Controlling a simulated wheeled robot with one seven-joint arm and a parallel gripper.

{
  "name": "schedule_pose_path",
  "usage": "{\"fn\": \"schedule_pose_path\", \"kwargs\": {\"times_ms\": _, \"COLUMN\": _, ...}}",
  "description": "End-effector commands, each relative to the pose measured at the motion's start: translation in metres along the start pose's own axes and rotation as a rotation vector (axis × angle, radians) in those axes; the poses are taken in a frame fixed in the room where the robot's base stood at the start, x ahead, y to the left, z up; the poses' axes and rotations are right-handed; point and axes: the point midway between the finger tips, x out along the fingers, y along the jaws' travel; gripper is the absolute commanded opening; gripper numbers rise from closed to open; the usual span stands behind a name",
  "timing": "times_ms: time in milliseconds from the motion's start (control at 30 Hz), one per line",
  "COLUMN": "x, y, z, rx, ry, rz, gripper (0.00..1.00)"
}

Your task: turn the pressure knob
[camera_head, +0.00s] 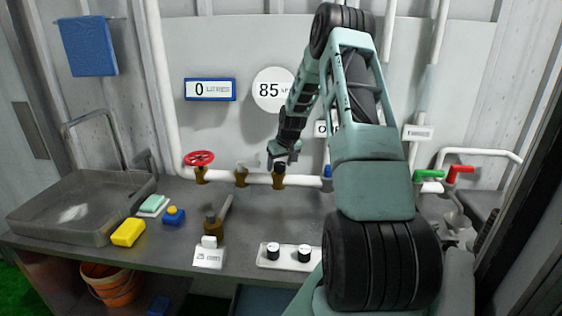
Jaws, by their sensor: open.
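A white pipe runs along the back wall with several brass valves on it. My gripper (283,158) is open at the end of my arm, right over a brass valve with a dark top (279,175). The gripper partly covers that valve's top, and I cannot tell whether they touch. A round white display (272,90) on the wall behind reads 85, with a unit that looks like kPa. Two black knobs stand on a white panel at the bench's front, a left knob (273,251) and a right knob (304,253). I cannot read which knob is marked pressure.
A blue-framed display (209,89) reads 0. A sink (80,235), yellow sponge (128,232) and lever box (209,257) are left. Green (428,174) and red (461,171) handles are right.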

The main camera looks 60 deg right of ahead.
Motion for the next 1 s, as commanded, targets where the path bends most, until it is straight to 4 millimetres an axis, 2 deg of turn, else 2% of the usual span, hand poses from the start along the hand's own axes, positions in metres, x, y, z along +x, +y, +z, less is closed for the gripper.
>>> {"fn": "schedule_pose_path", "kwargs": {"times_ms": 167, "x": -0.011, "y": 0.001, "z": 0.000, "rx": 0.001, "ry": 0.002, "rz": 0.001, "gripper": 0.65}}
{"fn": "schedule_pose_path", "kwargs": {"times_ms": 267, "x": -0.026, "y": 0.001, "z": 0.000, "rx": 0.001, "ry": 0.004, "rz": 0.002, "gripper": 0.65}}
{"fn": "schedule_pose_path", "kwargs": {"times_ms": 700, "x": -0.125, "y": 0.001, "z": 0.000, "rx": 0.000, "ry": 0.005, "rz": 0.004, "gripper": 0.65}}
{"fn": "schedule_pose_path", "kwargs": {"times_ms": 900, "x": -0.158, "y": 0.001, "z": 0.000, "rx": 0.001, "ry": 0.002, "rz": 0.002, "gripper": 0.65}}
{"fn": "schedule_pose_path", "kwargs": {"times_ms": 1000, "x": -0.168, "y": 0.000, "z": 0.000, "rx": 0.000, "ry": 0.001, "rz": 0.002, "gripper": 0.65}}
